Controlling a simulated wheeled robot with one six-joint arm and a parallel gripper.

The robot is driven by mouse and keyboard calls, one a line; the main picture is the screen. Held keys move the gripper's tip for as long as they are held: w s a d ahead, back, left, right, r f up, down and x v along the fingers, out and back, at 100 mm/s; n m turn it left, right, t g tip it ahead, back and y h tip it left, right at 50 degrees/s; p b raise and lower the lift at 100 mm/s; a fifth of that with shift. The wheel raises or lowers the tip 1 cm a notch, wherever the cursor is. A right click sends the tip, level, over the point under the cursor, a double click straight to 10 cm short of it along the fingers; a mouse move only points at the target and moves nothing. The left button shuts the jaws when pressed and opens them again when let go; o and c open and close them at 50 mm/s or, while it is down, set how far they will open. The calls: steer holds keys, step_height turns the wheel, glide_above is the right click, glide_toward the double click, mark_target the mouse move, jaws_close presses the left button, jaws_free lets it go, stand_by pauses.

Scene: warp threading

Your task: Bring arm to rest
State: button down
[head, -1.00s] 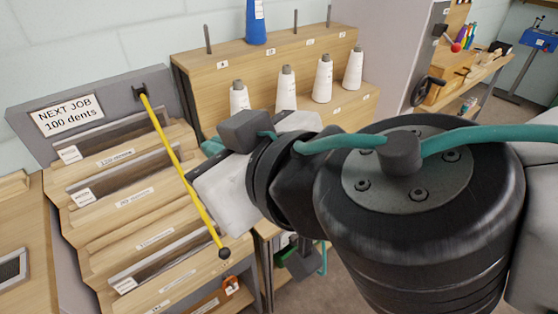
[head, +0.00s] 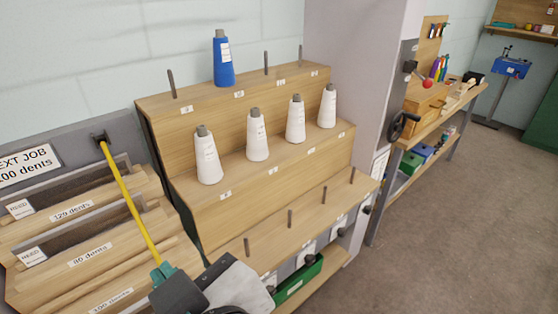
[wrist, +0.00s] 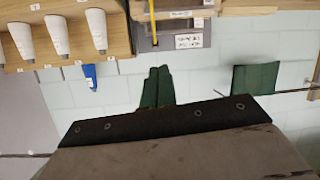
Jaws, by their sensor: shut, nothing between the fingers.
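My gripper (wrist: 157,72) shows in the wrist view as two dark green fingers close together, with nothing between them. In the head view only a small teal piece of its end (head: 162,272) shows at the bottom left, beside the dark box on my wrist. It appears in front of the reed rack (head: 150,240), and I cannot tell its distance from it. Most of my arm is below the head picture.
A stepped wooden cone rack (head: 185,125) holds a blue cone (head: 223,62) and several white cones (head: 257,135), with bare pegs. A yellow rod (head: 127,195) slants over the reed rack. A green bin (head: 298,282) sits low. Floor at right is clear.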

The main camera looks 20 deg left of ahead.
stand_by(0.3)
steer(key=w+d+f+m+t+h, duration=0.1)
steer(key=w+d+t+h, duration=0.1)
steer(key=w+d+h, duration=0.7)
steer(key=w+d+f+m+t+h, duration=0.1)
steer(key=w+d+f+h, duration=0.15)
steer(key=w+d, duration=0.75)
steer(key=s+d+m+g, duration=0.2)
steer(key=d+m, duration=0.2)
steer(key=d, duration=0.4)
steer(key=s+d+r+m+g, duration=0.1)
steer(key=s+d+m+g, duration=0.2)
steer(key=d, duration=0.6)
steer(key=s+d+m+g, duration=0.2)
steer(key=d+m, duration=0.3)
steer(key=d, duration=0.3)
steer(key=shift+s+d+r+g+h, duration=0.2)
steer(key=shift+d+g+h, duration=0.15)
steer(key=shift+g, duration=0.05)
